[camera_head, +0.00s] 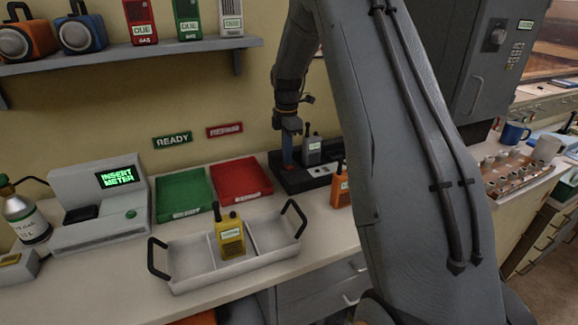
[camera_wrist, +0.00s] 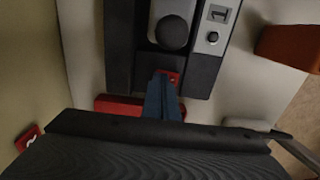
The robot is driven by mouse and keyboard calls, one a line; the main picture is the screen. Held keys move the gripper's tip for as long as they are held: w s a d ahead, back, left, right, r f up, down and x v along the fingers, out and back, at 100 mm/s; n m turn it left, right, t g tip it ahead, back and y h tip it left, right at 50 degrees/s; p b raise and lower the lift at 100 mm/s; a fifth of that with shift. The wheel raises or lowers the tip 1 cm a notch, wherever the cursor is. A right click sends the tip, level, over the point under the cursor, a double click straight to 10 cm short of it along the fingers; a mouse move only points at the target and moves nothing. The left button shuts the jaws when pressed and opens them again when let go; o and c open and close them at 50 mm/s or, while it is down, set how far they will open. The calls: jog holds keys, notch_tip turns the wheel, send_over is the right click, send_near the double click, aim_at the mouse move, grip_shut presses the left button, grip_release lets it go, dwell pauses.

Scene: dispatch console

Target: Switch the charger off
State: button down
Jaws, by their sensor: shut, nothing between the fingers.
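The charger (camera_head: 292,182) is a dark block at the back of the counter. A grey radio (camera_head: 312,150) stands upright in it, and it also shows from above in the wrist view (camera_wrist: 172,32). In the wrist view the charger body (camera_wrist: 120,45) has a light grey panel (camera_wrist: 211,45) with a dark round button. A small red switch (camera_wrist: 174,77) sits in the charger near my fingertips. My gripper (camera_wrist: 163,98) has blue fingers, closed together and empty, pointing down at the charger. The fingertips partly cover the red switch; I cannot tell whether they touch it.
An orange radio (camera_head: 341,190) stands just right of the charger. A red tray (camera_head: 240,181) and a green tray (camera_head: 183,196) lie to its left. A white carrier (camera_head: 190,262) holding a yellow radio (camera_head: 229,237) stands in front. A meter with a screen (camera_head: 97,205) is at left.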

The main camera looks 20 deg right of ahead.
notch_tip(320, 180, up, 7)
jog(key=p, duration=0.3)
jog(key=shift+p, duration=0.3)
jog(key=shift+f, duration=0.1)
dwell(0.4)
